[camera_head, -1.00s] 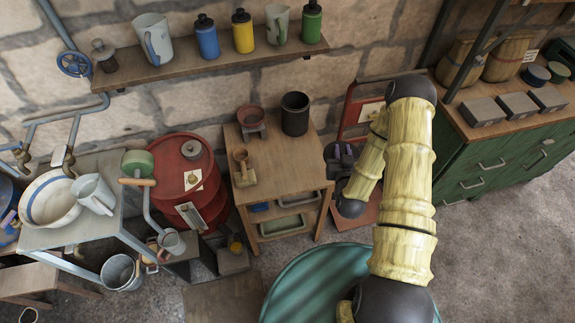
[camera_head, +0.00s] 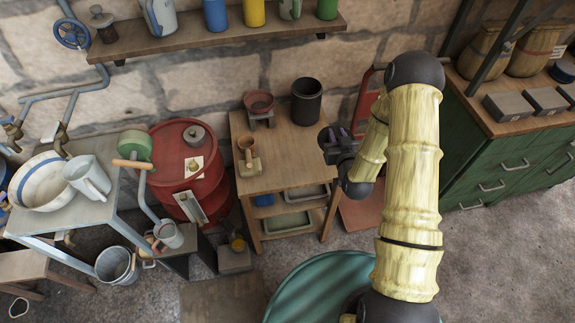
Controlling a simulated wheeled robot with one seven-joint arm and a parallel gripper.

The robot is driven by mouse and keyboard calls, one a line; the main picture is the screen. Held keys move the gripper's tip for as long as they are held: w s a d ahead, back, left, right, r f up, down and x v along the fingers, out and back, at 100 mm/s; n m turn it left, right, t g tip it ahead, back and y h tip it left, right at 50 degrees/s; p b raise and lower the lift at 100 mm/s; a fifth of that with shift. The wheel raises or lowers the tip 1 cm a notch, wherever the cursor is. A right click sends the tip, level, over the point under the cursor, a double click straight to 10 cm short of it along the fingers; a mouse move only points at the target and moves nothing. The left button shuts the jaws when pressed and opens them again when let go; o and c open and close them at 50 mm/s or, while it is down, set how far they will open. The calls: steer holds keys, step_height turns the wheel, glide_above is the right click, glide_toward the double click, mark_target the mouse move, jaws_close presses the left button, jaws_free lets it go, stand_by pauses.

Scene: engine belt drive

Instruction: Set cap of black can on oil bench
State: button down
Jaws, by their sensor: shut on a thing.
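The black can (camera_head: 306,103) stands upright at the back right of the wooden oil bench (camera_head: 285,150). Its top looks open and dark inside, with no cap on it. My gripper (camera_head: 330,140) is over the right side of the bench, just in front and to the right of the can and apart from it.
A brown bowl on a stand (camera_head: 260,105) and a small wooden funnel-like piece (camera_head: 247,152) stand on the bench's left half. The middle front of the top is clear. A red drum (camera_head: 185,150) stands left of the bench, a green cabinet (camera_head: 500,165) to the right.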

steer(key=w+a+f+n+y+b, duration=0.3)
steer(key=a+f+b, duration=0.35)
steer(key=b, duration=0.55)
steer(key=n+g+y+b, duration=0.2)
steer(key=g+y+b, duration=0.1)
steer(key=b, duration=1.4)
glide_above(291, 169)
step_height(291, 169, down, 4)
steer(key=shift+a+r, duration=0.1)
steer(key=shift+r, duration=0.1)
steer(key=shift+f, duration=0.1)
step_height(291, 169, down, 6)
steer(key=shift+f+b, duration=0.1)
steer(key=shift+b, duration=0.8)
steer(key=shift+f+b, duration=0.45)
steer(key=shift+f, duration=1.35)
